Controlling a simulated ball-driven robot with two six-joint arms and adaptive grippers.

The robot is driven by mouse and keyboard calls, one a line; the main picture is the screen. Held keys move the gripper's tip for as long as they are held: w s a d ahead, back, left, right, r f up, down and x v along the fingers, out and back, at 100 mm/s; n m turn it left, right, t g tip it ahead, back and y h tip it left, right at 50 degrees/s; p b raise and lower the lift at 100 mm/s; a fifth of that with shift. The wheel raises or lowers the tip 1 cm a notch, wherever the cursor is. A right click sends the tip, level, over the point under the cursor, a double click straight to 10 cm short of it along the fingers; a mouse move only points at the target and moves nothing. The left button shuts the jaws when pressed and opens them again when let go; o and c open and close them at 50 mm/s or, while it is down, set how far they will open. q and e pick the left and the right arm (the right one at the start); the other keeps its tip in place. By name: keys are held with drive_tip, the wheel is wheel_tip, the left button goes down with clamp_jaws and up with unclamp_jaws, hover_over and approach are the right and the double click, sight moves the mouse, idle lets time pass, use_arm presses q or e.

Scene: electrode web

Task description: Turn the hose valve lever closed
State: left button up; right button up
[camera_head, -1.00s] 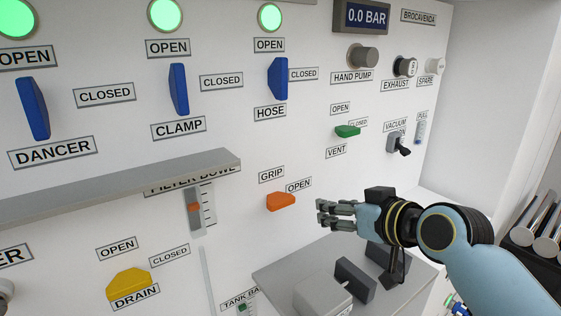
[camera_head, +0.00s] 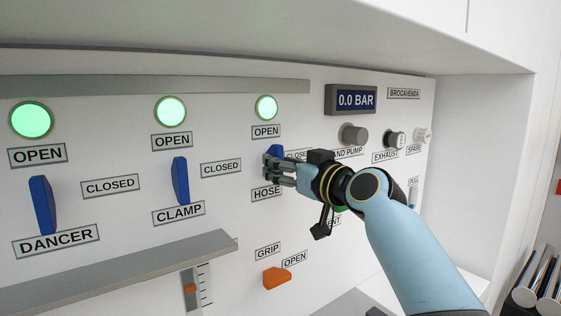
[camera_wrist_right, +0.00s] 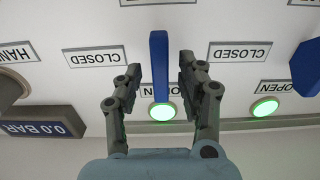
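The hose valve lever (camera_head: 276,151) is blue and stands upright on the white panel, between its OPEN label above and HOSE label below. In the head view my right gripper (camera_head: 266,170) is in front of it and hides its lower part. In the right wrist view, which shows the panel upside down, the lever (camera_wrist_right: 159,62) lies between the two spread fingers (camera_wrist_right: 160,68), with a gap on each side. The right gripper is open. The green light (camera_head: 266,107) above the lever is lit. My left gripper is not in view.
The blue clamp lever (camera_head: 181,181) and dancer lever (camera_head: 42,205) stand upright to the left. The hand pump knob (camera_head: 354,135) and exhaust knob (camera_head: 394,140) are to the right. A grey ledge (camera_head: 130,270) juts out at lower left. The orange grip lever (camera_head: 277,278) is below.

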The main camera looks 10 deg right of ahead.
drive_tip(key=shift+w+a, duration=0.15)
drive_tip(key=shift+w, duration=0.2)
clamp_jaws()
drive_tip(key=shift+m, duration=0.3)
drive_tip(key=m+p, duration=0.1)
drive_tip(key=m, duration=0.3)
drive_tip(key=m+p, duration=0.2)
drive_tip(key=m, duration=0.2)
drive_tip(key=shift+m, duration=0.3)
drive_tip(key=m+p, duration=0.2)
drive_tip(key=m, duration=0.2)
drive_tip(key=m+p, duration=0.1)
drive_tip(key=m, duration=0.3)
drive_tip(key=shift+f+p, duration=0.1)
drive_tip(key=shift+p, duration=0.25)
drive_tip(key=shift+m, duration=0.5)
